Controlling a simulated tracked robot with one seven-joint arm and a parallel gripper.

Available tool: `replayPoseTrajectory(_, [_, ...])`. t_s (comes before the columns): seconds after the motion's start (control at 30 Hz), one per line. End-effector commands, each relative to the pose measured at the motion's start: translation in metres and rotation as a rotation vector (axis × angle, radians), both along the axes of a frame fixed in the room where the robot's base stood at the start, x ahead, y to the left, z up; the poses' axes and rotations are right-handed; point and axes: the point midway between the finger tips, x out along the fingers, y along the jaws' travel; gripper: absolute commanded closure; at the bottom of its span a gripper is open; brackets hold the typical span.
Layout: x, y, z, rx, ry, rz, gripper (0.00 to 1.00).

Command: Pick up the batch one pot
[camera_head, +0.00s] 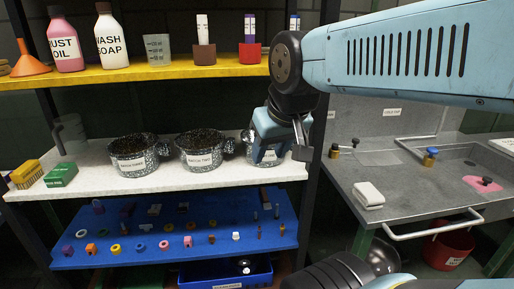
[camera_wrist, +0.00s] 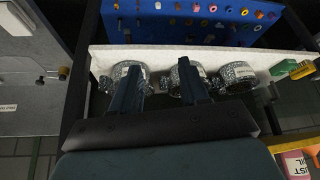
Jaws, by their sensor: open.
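Three speckled grey pots stand in a row on the white middle shelf in the head view. The left pot (camera_head: 133,155) has a label too blurred to read surely, and the middle pot (camera_head: 198,152) seems to read "Batch Two". The right pot (camera_head: 266,161) is partly hidden behind my gripper (camera_head: 275,150), and its label is not readable. In the wrist view, my gripper (camera_wrist: 158,92) is open, its two dark fingers pointing toward the shelf. One finger overlaps the pot at left (camera_wrist: 128,69), the other the middle pot (camera_wrist: 184,67). I cannot tell whether either finger touches.
The white shelf (camera_head: 90,178) also holds green and yellow blocks (camera_head: 61,174). Bottles and cups stand on the yellow shelf (camera_head: 130,72) above. A blue board (camera_head: 130,226) with small parts lies below. A dark post stands right of the pots, beside a grey sink counter (camera_head: 400,200).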

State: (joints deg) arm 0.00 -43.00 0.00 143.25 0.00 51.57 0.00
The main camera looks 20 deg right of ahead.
Motion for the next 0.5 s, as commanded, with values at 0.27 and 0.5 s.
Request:
replayPoseTrajectory(0.27, [0.025, -0.010, 0.004, 0.029, -0.001, -0.106, 0.55])
replayPoseTrajectory(0.5, [0.094, -0.057, 0.006, 0.109, -0.024, -0.407, 0.55])
